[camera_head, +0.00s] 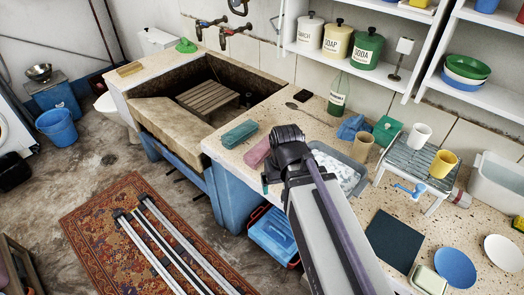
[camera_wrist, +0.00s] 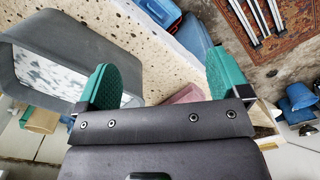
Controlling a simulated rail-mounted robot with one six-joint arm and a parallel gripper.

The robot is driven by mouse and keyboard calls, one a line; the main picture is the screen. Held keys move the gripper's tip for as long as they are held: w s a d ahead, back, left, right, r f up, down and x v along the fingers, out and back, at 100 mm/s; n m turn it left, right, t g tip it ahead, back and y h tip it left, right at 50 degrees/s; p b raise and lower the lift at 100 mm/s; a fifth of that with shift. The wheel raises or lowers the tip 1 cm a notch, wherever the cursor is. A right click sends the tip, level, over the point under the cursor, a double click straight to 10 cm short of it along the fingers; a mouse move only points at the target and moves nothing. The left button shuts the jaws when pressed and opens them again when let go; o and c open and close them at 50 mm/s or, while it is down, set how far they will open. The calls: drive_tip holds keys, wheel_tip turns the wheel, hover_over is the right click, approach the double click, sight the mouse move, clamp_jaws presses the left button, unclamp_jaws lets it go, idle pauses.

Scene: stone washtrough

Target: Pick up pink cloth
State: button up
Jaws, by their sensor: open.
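The pink cloth (camera_head: 256,153) lies folded on the speckled stone counter, just right of a teal cloth, in the head view. My arm covers part of its right side. In the wrist view the pink cloth (camera_wrist: 187,95) shows between the two green finger pads, partly hidden behind the gripper body. My gripper (camera_wrist: 161,78) is open, with its pads wide apart and nothing between them that I can see held. It is above the counter near its front edge, close to the cloth; the exact height is unclear.
A grey basin with pale contents (camera_head: 342,172) stands right of my arm; it also fills the left of the wrist view (camera_wrist: 92,47). The teal cloth (camera_head: 239,133) lies left. The stone trough (camera_head: 158,122) with a wooden rack (camera_head: 207,99) is beyond. A blue cloth (camera_head: 351,126) lies behind.

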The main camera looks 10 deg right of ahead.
sight(261, 146)
drive_tip(key=w+m, duration=0.3)
drive_tip(key=w, duration=0.6)
drive_tip(key=w+f+m+b, duration=0.1)
drive_tip(key=w+m, duration=0.2)
drive_tip(key=w, duration=0.5)
drive_tip(key=w+m, duration=0.3)
drive_tip(key=w, duration=0.6)
drive_tip(key=shift+w+a+f, duration=0.1)
drive_tip(key=shift+w+f, duration=0.15)
drive_tip(key=shift+w, duration=0.05)
drive_tip(key=shift+s+m, duration=0.2)
drive_tip(key=shift+m, duration=0.1)
drive_tip(key=f+b, duration=1.1)
drive_tip(key=shift+a+f+b, duration=0.1)
drive_tip(key=shift+a+b, duration=0.1)
drive_tip(key=shift+b, duration=0.1)
drive_tip(key=shift+r, duration=0.25)
drive_tip(key=c, duration=1.1)
